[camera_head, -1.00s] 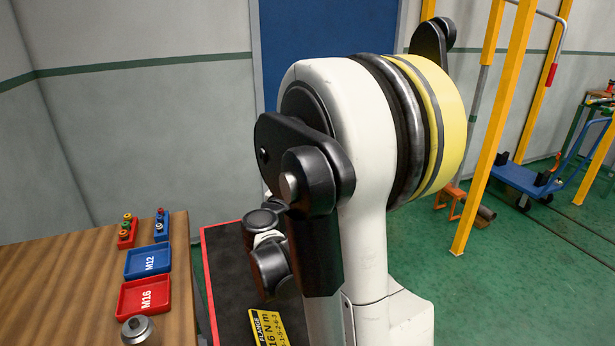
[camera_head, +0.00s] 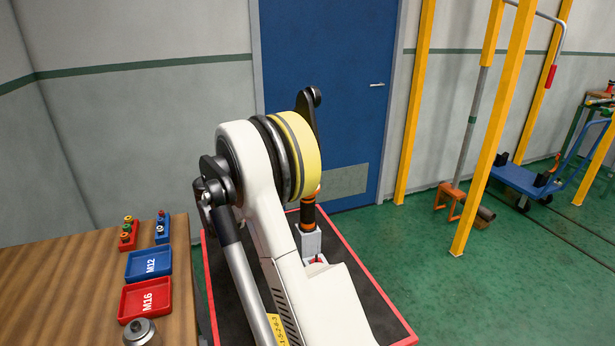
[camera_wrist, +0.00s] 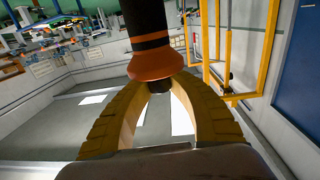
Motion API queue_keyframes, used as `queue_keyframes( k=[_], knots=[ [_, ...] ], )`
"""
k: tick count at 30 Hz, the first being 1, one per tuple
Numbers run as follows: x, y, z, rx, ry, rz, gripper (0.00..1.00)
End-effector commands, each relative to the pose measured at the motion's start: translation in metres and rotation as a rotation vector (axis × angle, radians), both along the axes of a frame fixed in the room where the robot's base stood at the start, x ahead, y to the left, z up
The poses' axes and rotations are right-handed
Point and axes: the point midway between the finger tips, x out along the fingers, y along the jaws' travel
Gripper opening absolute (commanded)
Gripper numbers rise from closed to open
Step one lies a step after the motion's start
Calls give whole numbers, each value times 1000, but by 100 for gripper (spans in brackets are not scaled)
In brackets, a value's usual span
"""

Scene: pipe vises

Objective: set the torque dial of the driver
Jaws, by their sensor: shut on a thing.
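In the wrist view, the two yellow fingers of my gripper (camera_wrist: 158,92) close around the end of a dark tool, apparently the driver (camera_wrist: 147,18). It has an orange ring and a flared orange collar (camera_wrist: 156,63) near the fingertips. The fingers partly hide a small dark tip below the collar. In the head view, a black and orange upright piece, likely the same driver (camera_head: 308,213), shows beside my arm above a grey block (camera_head: 311,243). My gripper is hidden there behind my arm. Dial markings cannot be read.
A wooden bench (camera_head: 70,285) at left holds a blue M12 tray (camera_head: 149,263), a red M16 tray (camera_head: 146,299), small socket racks and a metal cylinder (camera_head: 141,332). A red-edged black platform (camera_head: 375,300) lies under my arm. Yellow posts (camera_head: 492,130) stand at right.

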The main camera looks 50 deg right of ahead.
Motion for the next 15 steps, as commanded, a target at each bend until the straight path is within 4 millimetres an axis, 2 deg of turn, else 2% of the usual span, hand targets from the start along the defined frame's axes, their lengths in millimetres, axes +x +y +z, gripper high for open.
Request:
queue_keyframes(
  k=[6,15],
  knots=[
    [0,-1,0,1,-1,-111,0],
    [0,0,0,1,-1,-174,0]
  ],
)
